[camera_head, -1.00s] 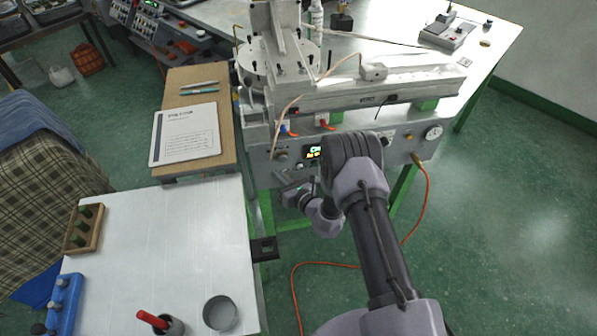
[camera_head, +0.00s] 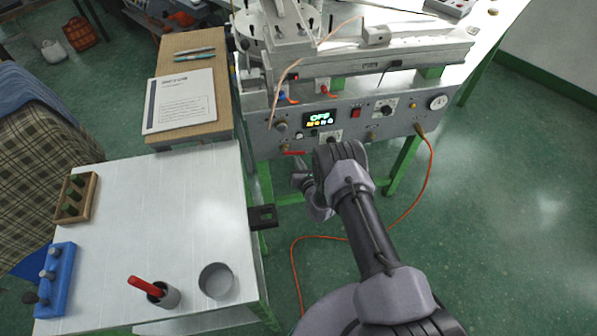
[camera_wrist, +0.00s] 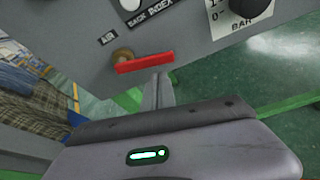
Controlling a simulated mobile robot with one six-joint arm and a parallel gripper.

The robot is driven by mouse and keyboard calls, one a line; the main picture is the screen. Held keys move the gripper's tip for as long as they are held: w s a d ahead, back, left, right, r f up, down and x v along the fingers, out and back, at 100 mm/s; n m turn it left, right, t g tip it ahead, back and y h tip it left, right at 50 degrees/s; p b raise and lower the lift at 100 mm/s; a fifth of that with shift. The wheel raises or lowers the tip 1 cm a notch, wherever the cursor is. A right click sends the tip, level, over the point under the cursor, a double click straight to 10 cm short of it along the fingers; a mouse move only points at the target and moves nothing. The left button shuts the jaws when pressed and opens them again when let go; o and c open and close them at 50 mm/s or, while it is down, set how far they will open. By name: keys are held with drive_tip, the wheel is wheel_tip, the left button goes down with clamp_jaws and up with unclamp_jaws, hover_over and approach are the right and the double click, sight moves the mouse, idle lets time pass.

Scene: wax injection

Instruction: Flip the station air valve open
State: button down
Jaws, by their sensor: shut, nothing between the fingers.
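The air valve's red lever (camera_wrist: 145,62) sits on the grey front panel beside a small AIR label (camera_wrist: 107,40), and lies roughly level, pointing right from its brass pivot (camera_wrist: 122,55). In the head view the red lever (camera_head: 293,153) shows at the panel's lower left edge. My gripper (camera_wrist: 158,88) is shut and empty, its fingertips just below the lever in the wrist view; I cannot tell whether they touch it. In the head view my gripper (camera_head: 299,172) is partly hidden by my wrist.
The station panel (camera_head: 350,135) carries a display reading OFF (camera_head: 319,119), a red switch (camera_head: 356,113), knobs and a gauge (camera_head: 438,102). An orange hose (camera_head: 425,190) hangs at the right. A white table (camera_head: 160,215) stands at the left, with a black bracket (camera_head: 262,217) at its edge.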

drive_tip(key=shift+d+r, duration=0.15)
drive_tip(key=shift+r, duration=0.35)
drive_tip(key=shift+w, duration=0.1)
drive_tip(key=shift+d+r+b, duration=0.25)
drive_tip(key=shift+r+b, duration=0.4)
drive_tip(key=shift+b, duration=0.1)
drive_tip(key=shift+r, duration=0.1)
